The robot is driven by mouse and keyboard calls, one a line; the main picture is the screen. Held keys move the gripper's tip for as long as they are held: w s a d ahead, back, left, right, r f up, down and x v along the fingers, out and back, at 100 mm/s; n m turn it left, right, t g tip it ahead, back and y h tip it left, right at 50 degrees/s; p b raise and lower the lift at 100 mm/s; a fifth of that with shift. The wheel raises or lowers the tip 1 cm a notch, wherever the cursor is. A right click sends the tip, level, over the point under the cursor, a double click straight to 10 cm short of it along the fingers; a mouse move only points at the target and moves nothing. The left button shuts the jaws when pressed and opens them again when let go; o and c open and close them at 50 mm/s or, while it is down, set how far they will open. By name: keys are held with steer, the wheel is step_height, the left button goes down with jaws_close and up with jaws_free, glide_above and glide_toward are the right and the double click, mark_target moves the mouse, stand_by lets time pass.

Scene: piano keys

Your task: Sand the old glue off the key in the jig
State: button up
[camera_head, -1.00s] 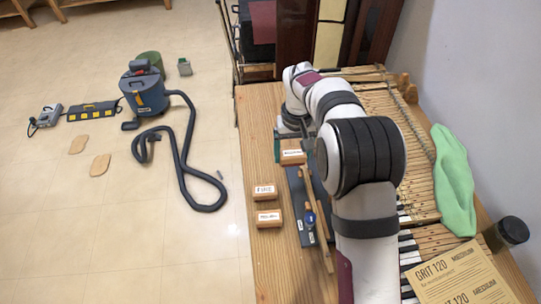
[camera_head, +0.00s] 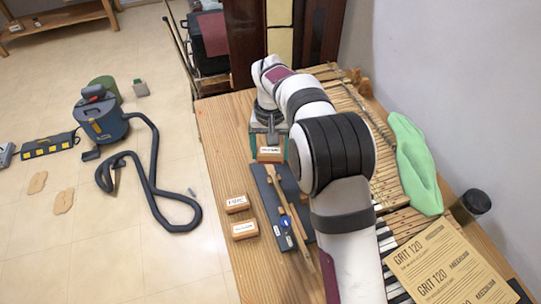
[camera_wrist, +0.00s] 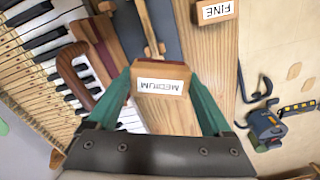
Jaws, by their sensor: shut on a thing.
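My gripper (camera_wrist: 160,98) is shut on an orange-brown sanding block (camera_wrist: 160,82) labelled MEDIUM. In the head view the gripper (camera_head: 270,140) and held block (camera_head: 270,155) are at the far end of a dark jig board (camera_head: 268,198). A long, thin wooden key (camera_head: 291,208) lies along the board, with a blue round part (camera_head: 284,222) beside it. In the wrist view the key (camera_wrist: 150,30) shows beyond the block. I cannot tell whether the block touches anything below, and old glue is too small to make out.
A FINE block (camera_head: 236,203) and another labelled block (camera_head: 244,231) sit left of the jig. Piano keys (camera_head: 388,245), a green cloth (camera_head: 415,165), a dark jar (camera_head: 477,201) and GRIT 120 sheets (camera_head: 450,265) are to the right. A vacuum (camera_head: 100,117) stands on the floor.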

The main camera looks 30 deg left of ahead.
mark_target(270, 168)
steer(key=m, duration=0.1)
steer(key=w+m, duration=0.1)
steer(key=m, duration=0.2)
steer(key=shift+w+a+r, duration=0.2)
steer(key=shift+w+a, duration=0.15)
steer(key=shift+a, duration=0.05)
steer(key=shift+w+a+m, duration=0.1)
steer(key=shift+w+m, duration=0.05)
steer(key=shift+m, duration=0.45)
steer(key=shift+f, duration=3.15)
steer(key=shift+d+f, duration=0.2)
steer(key=shift+f, duration=0.65)
steer(key=shift+c, duration=0.6)
steer(key=shift+s+d, duration=3.75)
steer(key=shift+s, duration=0.15)
steer(key=shift+w+a, duration=3.8)
steer(key=shift+a, duration=0.05)
steer(key=shift+w+a+r, duration=0.1)
steer(key=shift+w+a, duration=0.05)
step_height(270, 168, up, 8)
